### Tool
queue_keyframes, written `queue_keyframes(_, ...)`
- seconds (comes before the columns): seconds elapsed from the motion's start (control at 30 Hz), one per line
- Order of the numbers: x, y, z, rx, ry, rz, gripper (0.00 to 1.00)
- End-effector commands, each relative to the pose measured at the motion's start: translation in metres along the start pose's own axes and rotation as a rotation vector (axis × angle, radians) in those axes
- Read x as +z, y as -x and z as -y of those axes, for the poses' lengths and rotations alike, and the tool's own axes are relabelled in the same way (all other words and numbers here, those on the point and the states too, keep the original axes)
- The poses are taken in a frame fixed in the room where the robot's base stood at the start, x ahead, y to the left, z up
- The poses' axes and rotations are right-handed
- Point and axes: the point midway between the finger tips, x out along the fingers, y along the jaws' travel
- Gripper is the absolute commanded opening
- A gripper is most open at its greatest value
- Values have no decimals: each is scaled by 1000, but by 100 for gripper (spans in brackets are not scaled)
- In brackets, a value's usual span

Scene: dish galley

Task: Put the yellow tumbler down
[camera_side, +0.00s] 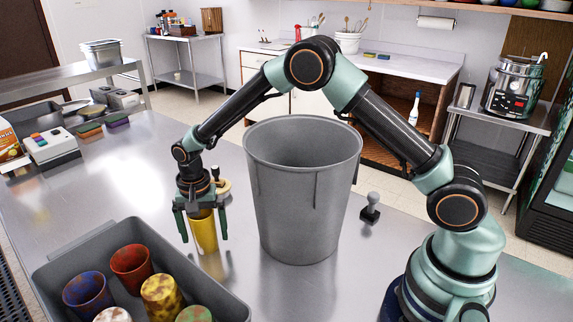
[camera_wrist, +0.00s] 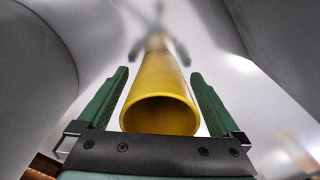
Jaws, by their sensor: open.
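The yellow tumbler (camera_side: 204,230) stands upright on the steel counter, just left of the grey bin. My gripper (camera_side: 203,238) is above and around it, with a green finger on either side. In the wrist view the yellow tumbler (camera_wrist: 160,105) shows its open rim between the two green fingers of my gripper (camera_wrist: 157,95). Gaps show on both sides, so the jaws are open and apart from the tumbler. Part of the tumbler's top is hidden by the gripper in the side view.
A large grey bin (camera_side: 303,190) stands close to the right of my gripper. A grey tub (camera_side: 60,268) at the front left holds several coloured tumblers. A small stamp-like object (camera_side: 371,208) stands right of the bin.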

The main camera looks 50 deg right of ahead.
Motion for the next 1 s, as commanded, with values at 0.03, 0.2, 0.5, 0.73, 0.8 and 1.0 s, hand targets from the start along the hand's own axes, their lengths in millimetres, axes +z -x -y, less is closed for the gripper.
queue_keyframes(0.03,0,2,0,0,0,0,100)
queue_keyframes(0.2,0,21,1,-3,0,-2,100)
queue_keyframes(0.5,-1,82,1,-5,0,-3,100)
queue_keyframes(0.73,0,114,0,-2,0,-1,100)
queue_keyframes(0.8,0,119,0,-2,0,-1,100)
queue_keyframes(1.0,0,124,0,0,0,0,100)
